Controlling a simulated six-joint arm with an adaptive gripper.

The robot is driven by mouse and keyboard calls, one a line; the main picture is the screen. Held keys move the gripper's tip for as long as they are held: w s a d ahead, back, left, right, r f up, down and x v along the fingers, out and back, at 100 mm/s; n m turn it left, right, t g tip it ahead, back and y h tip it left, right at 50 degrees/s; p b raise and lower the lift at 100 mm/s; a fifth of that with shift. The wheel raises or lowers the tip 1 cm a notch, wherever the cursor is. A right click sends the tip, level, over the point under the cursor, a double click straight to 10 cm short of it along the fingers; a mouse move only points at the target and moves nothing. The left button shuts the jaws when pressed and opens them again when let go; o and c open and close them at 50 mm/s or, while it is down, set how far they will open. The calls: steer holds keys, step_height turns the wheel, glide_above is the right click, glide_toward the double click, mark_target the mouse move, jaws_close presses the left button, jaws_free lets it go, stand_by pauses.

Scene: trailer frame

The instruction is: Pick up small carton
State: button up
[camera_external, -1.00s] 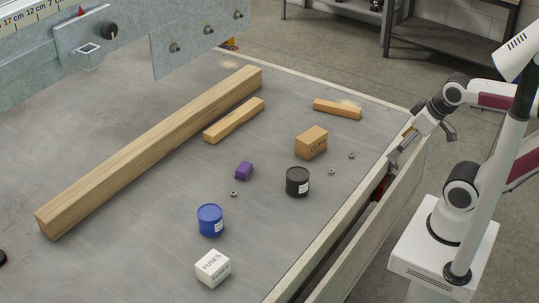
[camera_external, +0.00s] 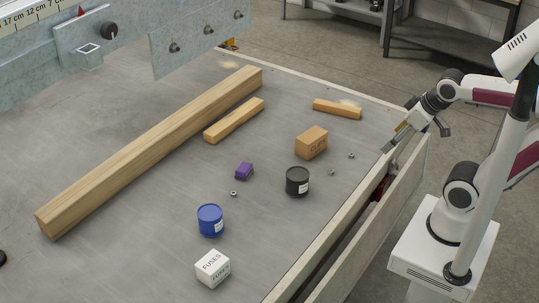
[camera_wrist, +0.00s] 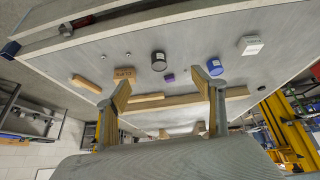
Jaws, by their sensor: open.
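Two cartons stand on the grey table. A brown carton marked CLIPS (camera_external: 311,143) is near the right edge, and a white carton marked FUSES (camera_external: 212,268) is at the front. In the wrist view the brown carton (camera_wrist: 124,74) shows beside the left finger, and the white carton (camera_wrist: 250,45) is farther off at the upper right. My gripper (camera_external: 391,146) is over the table's right edge, to the right of the brown carton and apart from it. The wrist view shows my gripper (camera_wrist: 166,88) with its fingers spread and nothing held between them.
A black can (camera_external: 297,182), a blue can (camera_external: 210,220) and a purple block (camera_external: 244,171) stand around the cartons. Small nuts lie nearby. A long wooden beam (camera_external: 150,150) and two short wood pieces lie farther left and back. The table's raised rim (camera_external: 330,232) runs along the right.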

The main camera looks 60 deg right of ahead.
steer(key=w+r+n+t, duration=0.1)
steer(key=w+r+t, duration=0.15)
steer(key=w, duration=1.05)
steer(key=w+r+n+t, duration=0.2)
steer(key=w+r, duration=0.1)
steer(key=w, duration=0.9)
steer(key=w+a+f+n+t+y, duration=0.1)
steer(key=w+a+f+n+y, duration=0.15)
steer(key=w+a, duration=0.5)
steer(key=w+a+f+n+y, duration=0.15)
steer(key=w+a+f, duration=0.3)
steer(key=w, duration=0.65)
steer(key=w+a+f+n+g+y, duration=0.35)
steer(key=a+f+n+y, duration=0.25)
steer(key=a+f, duration=0.95)
steer(key=s+a+f+n+g+y, duration=0.1)
steer(key=s+a+f+g, duration=0.1)
steer(key=f, duration=0.4)
steer(key=s+a+f+n+g+y, duration=0.1)
steer(key=s+a+f+g, duration=0.1)
steer(key=s+a+f, duration=0.3)
steer(key=s+a+f+n+g+y, duration=0.2)
steer(key=s+a+f+g, duration=0.1)
steer(key=s+f, duration=0.2)
steer(key=shift+s+a+f, duration=0.1)
steer(key=shift+a+f, duration=0.05)
steer(key=shift+f, duration=0.45)
steer(key=shift+a+f, duration=0.15)
steer(key=shift+f, duration=0.4)
